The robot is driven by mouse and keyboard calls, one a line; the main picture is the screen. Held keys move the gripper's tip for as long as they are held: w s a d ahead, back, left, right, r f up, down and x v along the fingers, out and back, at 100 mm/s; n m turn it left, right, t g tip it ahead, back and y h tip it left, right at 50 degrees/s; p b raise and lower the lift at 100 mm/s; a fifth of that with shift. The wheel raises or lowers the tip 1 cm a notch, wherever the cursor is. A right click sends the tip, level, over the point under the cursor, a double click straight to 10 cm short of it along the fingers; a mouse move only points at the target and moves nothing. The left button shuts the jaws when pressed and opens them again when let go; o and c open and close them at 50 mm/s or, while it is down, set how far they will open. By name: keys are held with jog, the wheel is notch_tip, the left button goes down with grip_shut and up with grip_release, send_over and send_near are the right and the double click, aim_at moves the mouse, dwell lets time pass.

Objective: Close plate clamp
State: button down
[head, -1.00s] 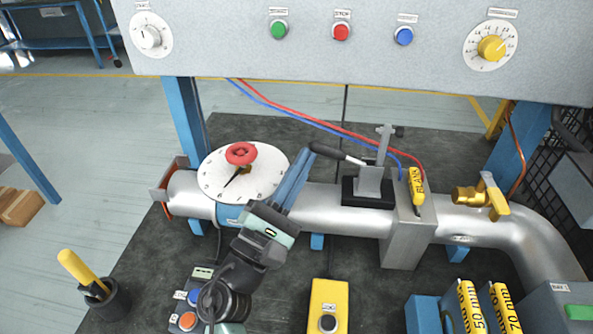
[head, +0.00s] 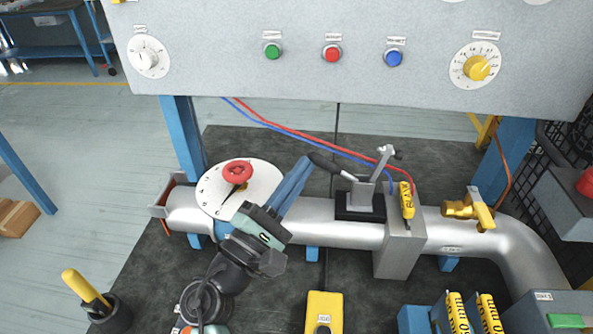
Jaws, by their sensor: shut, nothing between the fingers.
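The plate clamp (head: 361,197) is a grey toggle clamp on a black base, standing on the pipe left of the plate holder. Its clamp arm (head: 381,162) points up and leans right, clear of the plate. Its black-gripped handle (head: 328,165) slopes up to the left. A yellow-tagged plate marked BLANK (head: 406,200) sits in the grey holder block (head: 400,250). My gripper (head: 304,165) is shut, with blue fingers reaching up and right. Its fingertips are at the left end of the handle; whether they touch it I cannot tell.
A white dial with a red knob (head: 237,172) is just left of my gripper. A brass valve (head: 470,209) is on the pipe at right. Red and blue hoses run behind the clamp. The control panel (head: 330,80) overhangs the back. Yellow-tagged plates (head: 457,313) stand in front.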

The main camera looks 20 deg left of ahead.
jog(key=w+d+r+m+g+p, duration=0.1)
jog(key=d+r+m+g+p, duration=0.4)
jog(key=m+p, duration=0.4)
jog(key=shift+w+d+r+g+h+p, duration=0.3)
jog(key=shift+r+p, duration=0.25)
jog(key=shift+p, duration=0.35)
jog(key=shift+s, duration=0.1)
